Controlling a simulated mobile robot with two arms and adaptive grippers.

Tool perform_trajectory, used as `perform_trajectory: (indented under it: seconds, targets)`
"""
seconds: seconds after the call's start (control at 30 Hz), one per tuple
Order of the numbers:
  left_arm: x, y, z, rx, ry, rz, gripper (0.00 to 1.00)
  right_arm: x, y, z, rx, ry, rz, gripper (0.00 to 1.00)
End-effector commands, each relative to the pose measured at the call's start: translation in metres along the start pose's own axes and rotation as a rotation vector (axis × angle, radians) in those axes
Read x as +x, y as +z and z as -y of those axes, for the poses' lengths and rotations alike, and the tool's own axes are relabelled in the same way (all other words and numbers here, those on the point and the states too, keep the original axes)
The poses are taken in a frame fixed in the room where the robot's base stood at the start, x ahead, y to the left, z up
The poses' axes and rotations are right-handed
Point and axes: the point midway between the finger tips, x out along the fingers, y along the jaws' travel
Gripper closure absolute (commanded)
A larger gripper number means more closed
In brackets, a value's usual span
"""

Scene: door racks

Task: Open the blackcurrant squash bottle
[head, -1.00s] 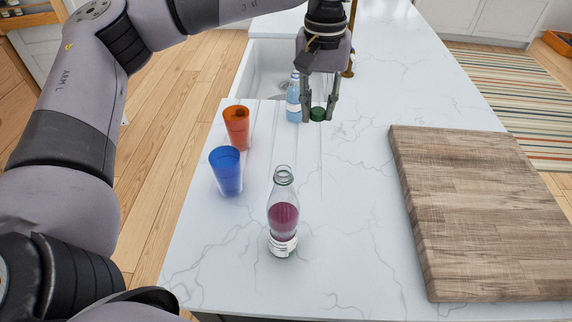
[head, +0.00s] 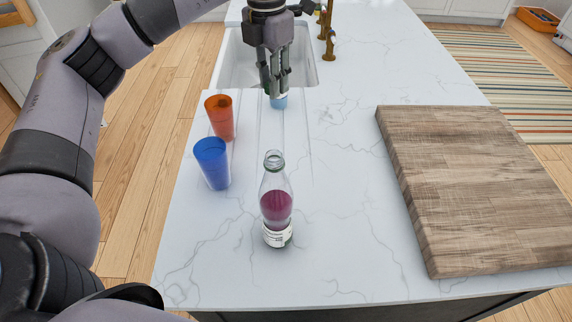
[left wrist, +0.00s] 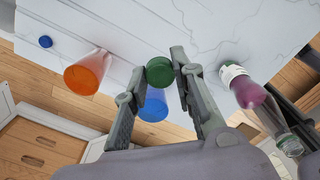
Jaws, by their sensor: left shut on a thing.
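The blackcurrant squash bottle (head: 276,207) stands upright on the white counter, its purple liquid partway up and its mouth bare, with no cap on it. It also shows at the right of the left wrist view (left wrist: 248,92). My left gripper (head: 274,92) is beyond the bottle, near the sink and well apart from it. In the left wrist view, the gripper (left wrist: 160,75) is shut on a green cap (left wrist: 160,70). In the head view the cap is hidden or too small to tell. My right gripper is not in view.
A blue cup (head: 212,163) and an orange cup (head: 219,118) stand left of the bottle, near the counter's left edge. A thick wooden board (head: 470,180) lies at the right. The counter between is clear.

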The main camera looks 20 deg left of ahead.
Motion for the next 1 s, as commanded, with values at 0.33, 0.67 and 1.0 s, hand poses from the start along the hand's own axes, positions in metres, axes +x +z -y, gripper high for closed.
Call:
perform_trajectory:
  seconds: [0.33,0.67,1.0]
  targets:
    - [0.014,-0.006,-0.026,-0.824,0.002,-0.012,1.00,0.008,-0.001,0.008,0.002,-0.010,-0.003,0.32]
    - [0.022,-0.010,-0.037,-1.176,0.008,-0.017,1.00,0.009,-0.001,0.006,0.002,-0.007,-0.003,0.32]
    - [0.099,-0.013,-0.037,-1.188,0.011,-0.023,1.00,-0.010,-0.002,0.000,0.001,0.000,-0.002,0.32]
